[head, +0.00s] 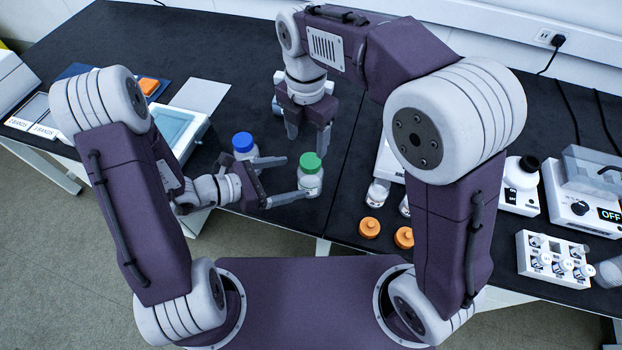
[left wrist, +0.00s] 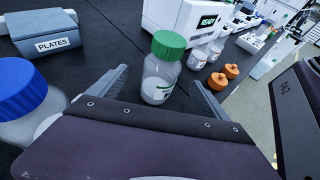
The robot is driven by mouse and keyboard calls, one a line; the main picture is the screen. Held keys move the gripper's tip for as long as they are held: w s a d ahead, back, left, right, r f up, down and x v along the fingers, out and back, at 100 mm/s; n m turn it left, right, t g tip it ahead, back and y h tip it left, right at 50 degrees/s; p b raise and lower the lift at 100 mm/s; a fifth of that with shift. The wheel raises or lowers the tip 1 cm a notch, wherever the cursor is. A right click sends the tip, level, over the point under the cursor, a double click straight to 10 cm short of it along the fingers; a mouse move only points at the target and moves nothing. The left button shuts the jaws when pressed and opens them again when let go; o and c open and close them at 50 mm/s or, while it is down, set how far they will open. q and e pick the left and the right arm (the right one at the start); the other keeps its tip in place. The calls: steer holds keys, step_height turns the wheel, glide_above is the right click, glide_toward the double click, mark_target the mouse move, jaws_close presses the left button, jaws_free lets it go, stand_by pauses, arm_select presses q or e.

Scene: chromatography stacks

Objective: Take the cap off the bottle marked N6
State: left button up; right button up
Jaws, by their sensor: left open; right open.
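A clear bottle with a green cap (head: 311,162) stands upright on the black bench. It also shows in the left wrist view (left wrist: 158,82); its label is too small to read. A second bottle with a blue cap (head: 243,142) stands to its left and shows large at the left of the wrist view (left wrist: 22,92). I cannot read N6 on either. My left gripper (head: 296,177) is open and roughly level, its fingers on either side of the green-capped bottle. My right gripper (head: 308,141) is open and empty, pointing down behind that bottle.
Orange caps (head: 369,228) lie on the bench to the right, near small bottles (head: 378,192). A white rack of vials (head: 546,262) stands further right. A box labelled PLATES (left wrist: 50,38) shows in the wrist view. The bench's front edge is close.

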mark_target(319, 172)
arm_select(q)
steer(key=shift+w+d, duration=0.1)
steer(key=shift+d, duration=0.2)
arm_select(e)
steer(key=shift+w+d, duration=0.1)
arm_select(q)
steer(key=x, duration=0.9)
steer(key=shift+d, duration=0.15)
arm_select(e)
steer(key=shift+d, duration=0.35)
